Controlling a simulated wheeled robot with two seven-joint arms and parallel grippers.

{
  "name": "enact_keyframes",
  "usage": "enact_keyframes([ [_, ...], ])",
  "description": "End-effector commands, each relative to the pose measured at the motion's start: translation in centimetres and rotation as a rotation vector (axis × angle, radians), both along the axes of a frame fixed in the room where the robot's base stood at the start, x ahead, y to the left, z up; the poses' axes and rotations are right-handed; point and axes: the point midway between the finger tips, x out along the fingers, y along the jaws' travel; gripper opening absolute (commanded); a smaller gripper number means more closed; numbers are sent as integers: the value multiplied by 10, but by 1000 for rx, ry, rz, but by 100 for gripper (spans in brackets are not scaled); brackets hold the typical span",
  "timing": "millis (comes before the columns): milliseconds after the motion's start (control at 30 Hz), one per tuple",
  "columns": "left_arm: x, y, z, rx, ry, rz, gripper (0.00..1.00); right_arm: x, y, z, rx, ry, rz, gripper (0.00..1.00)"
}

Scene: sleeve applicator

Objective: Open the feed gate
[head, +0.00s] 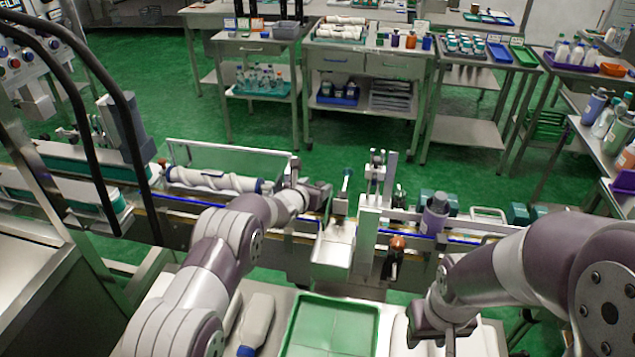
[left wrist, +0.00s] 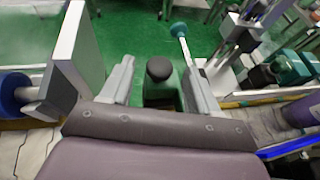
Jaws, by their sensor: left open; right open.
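My left gripper (head: 322,205) is over the conveyor (head: 185,205), left of the metal applicator station (head: 370,215). In the left wrist view its grey fingers (left wrist: 160,88) are spread. A dark upright knob (left wrist: 160,72) shows in the gap between them; I cannot tell whether either finger touches it. A rod with a teal tip (left wrist: 179,29) stands just beyond the right finger; it also shows in the head view (head: 347,174). An upright metal plate (left wrist: 78,50) is left of the fingers. I cannot tell which part is the feed gate. My right gripper (head: 442,335) is open, low at the front right.
A green tray (head: 330,325) is on the front table. An orange-topped part (head: 397,243) sits in front of the station.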

Motion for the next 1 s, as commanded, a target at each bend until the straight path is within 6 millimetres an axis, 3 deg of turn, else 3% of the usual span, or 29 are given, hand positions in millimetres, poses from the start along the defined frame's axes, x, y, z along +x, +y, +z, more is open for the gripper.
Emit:
enact_keyframes([
  [200,14,-6,-6,-1,-1,0,61,0,0,4,0,0,0,43],
  [533,16,-7,-7,-1,-1,0,61,0,0,4,0,0,0,43],
  [567,16,-7,-7,-1,-1,0,54,0,0,4,0,0,0,43],
  [733,16,-7,-7,-1,-1,0,0,0,0,4,0,0,0,43],
  [1000,27,-10,-11,-3,-2,-5,0,0,0,-7,0,0,0,43],
])
